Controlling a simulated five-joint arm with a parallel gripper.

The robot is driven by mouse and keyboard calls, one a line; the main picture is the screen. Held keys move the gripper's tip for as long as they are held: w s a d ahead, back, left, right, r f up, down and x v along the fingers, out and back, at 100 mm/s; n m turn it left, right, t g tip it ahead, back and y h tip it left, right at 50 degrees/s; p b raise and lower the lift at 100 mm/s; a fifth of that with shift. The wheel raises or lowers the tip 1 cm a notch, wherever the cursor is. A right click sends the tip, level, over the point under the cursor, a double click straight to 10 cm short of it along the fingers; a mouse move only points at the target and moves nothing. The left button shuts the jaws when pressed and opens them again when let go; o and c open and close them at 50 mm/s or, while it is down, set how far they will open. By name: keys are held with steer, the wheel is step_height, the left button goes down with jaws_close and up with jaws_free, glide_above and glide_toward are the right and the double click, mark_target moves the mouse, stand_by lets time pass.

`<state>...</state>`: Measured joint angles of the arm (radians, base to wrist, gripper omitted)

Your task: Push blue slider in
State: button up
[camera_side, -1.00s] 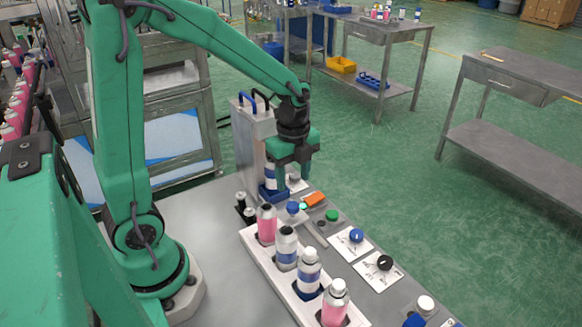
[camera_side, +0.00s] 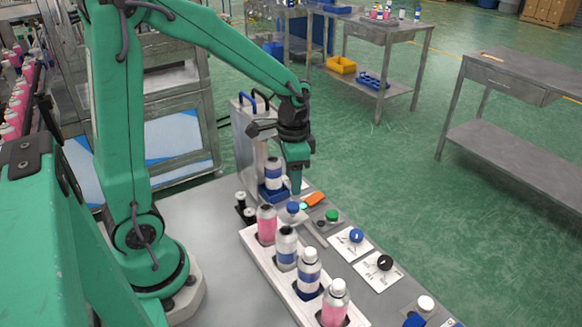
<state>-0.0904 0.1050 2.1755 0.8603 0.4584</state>
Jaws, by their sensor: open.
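The blue slider (camera_side: 268,192) is at the foot of the grey crimping machine (camera_side: 242,140). A white bottle with a blue band (camera_side: 273,174) stands upright in it. My gripper (camera_side: 296,191) points down just right of the slider and bottle in the picture. Its jaws are open but seen edge-on, so one finger hides the other. I cannot tell whether it touches the slider. The slider's right end is partly hidden behind the gripper.
A white rack (camera_side: 262,262) holds several bottles in front. A blue-capped item (camera_side: 292,208) sits just below my gripper. An orange piece (camera_side: 313,199), a green button (camera_side: 332,215), and blue (camera_side: 356,235) and black (camera_side: 385,262) knobs are to the right.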

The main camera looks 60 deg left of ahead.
mark_target(293, 205)
steer(key=n, duration=0.5)
steer(key=shift+n, duration=0.3)
steer(key=n, duration=1.6)
steer(key=shift+n, duration=0.3)
steer(key=shift+f, duration=0.2)
steer(key=shift+f, duration=3.75)
steer(key=shift+c, duration=0.2)
jaws_close()
